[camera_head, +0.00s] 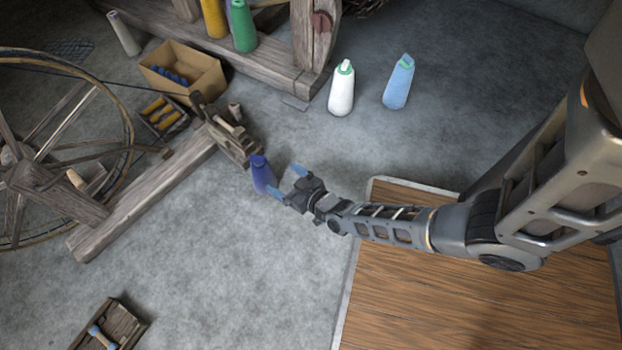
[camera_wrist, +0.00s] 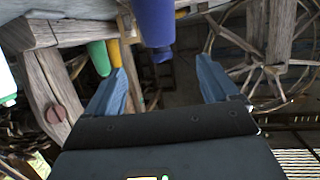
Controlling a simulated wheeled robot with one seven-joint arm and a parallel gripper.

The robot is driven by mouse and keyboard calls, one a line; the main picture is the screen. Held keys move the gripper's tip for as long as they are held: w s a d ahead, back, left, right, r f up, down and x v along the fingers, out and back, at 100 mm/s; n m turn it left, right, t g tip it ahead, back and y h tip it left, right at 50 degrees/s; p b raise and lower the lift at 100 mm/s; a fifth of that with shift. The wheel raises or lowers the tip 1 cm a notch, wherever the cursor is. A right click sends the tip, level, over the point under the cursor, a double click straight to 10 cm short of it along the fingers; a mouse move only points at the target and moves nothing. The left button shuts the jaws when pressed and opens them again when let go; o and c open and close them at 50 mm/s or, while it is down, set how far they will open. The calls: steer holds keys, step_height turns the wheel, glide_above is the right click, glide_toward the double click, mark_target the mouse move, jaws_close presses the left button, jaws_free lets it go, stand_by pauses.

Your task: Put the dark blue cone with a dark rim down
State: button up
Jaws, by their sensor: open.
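The dark blue cone (camera_head: 261,173) stands roughly upright by the end of the wooden beam in the head view, its narrow darker top up. Its foot seems to be at the floor, but contact is hard to tell. My gripper (camera_head: 286,181) is open beside it on the right, its blue fingers apart and pointing toward it. In the wrist view, which looks upside down, the cone (camera_wrist: 154,22) shows at the top, between the lines of the open fingers (camera_wrist: 160,66) and beyond their tips. Nothing is held.
A white cone (camera_head: 341,90) and a light blue cone (camera_head: 399,83) stand on the floor behind. The wooden beam (camera_head: 140,198) and spinning wheel (camera_head: 128,150) lie left, with a cardboard box (camera_head: 205,82) behind. A wooden platform (camera_head: 470,295) is at right.

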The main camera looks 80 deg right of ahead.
steer(key=s+a+r+n+y, duration=0.1)
steer(key=s+a+r, duration=0.4)
steer(key=r, duration=0.7)
steer(key=s+a+r+n+t+y, duration=0.1)
steer(key=s+a+r, duration=0.5)
steer(key=r, duration=0.7)
steer(key=s+a+r+n+y, duration=0.3)
steer(key=s+a+r, duration=0.3)
steer(key=r, duration=0.7)
steer(key=shift+s+r+t+y, duration=0.15)
steer(key=shift+s+t+y, duration=0.2)
steer(key=shift+y, duration=0.35)
